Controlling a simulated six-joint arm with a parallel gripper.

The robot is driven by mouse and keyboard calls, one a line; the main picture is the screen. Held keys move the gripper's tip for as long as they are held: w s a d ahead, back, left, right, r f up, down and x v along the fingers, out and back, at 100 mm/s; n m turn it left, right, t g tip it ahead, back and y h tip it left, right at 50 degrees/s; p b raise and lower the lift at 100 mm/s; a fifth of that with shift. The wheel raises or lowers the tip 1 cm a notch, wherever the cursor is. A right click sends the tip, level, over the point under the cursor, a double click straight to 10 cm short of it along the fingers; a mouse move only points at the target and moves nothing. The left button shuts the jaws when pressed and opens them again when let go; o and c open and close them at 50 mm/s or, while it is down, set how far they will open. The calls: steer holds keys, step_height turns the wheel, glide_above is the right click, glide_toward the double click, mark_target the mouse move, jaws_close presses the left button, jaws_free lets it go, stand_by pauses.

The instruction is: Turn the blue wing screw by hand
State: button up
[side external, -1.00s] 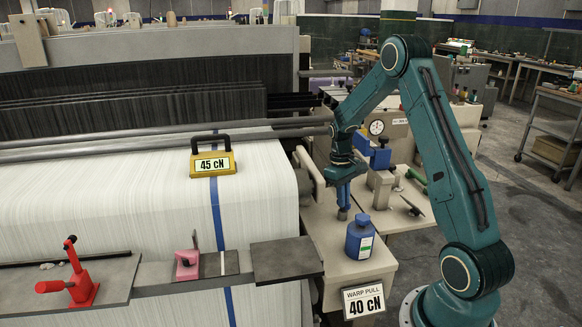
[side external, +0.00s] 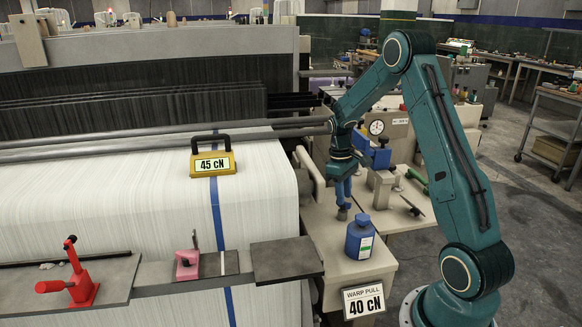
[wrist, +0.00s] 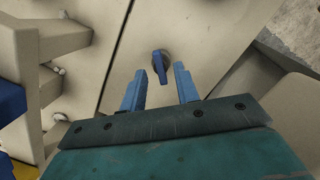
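The blue wing screw (wrist: 159,68) shows in the wrist view, its wing standing nearly upright in the picture on a dark round base set in a beige panel. My gripper (wrist: 157,82) is open, with one blue finger to the lower left of the wing and one to the lower right. Both fingers look apart from it, and nothing is held. In the side external view my gripper (side external: 343,207) points down close over the beige bench top behind the blue bottle. The screw cannot be made out there.
A blue bottle (side external: 360,237) stands on the bench just in front of my gripper. A dial gauge (side external: 376,127) and blue blocks are behind it. The white warp sheet (side external: 130,210) with a yellow 45 cN weight (side external: 212,163) lies to the left. A 40 cN sign (side external: 363,300) hangs in front.

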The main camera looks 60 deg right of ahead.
steer(key=shift+r, duration=2.2)
step_height(320, 180, up, 14)
steer(key=w, duration=0.2)
steer(key=shift+f, duration=0.15)
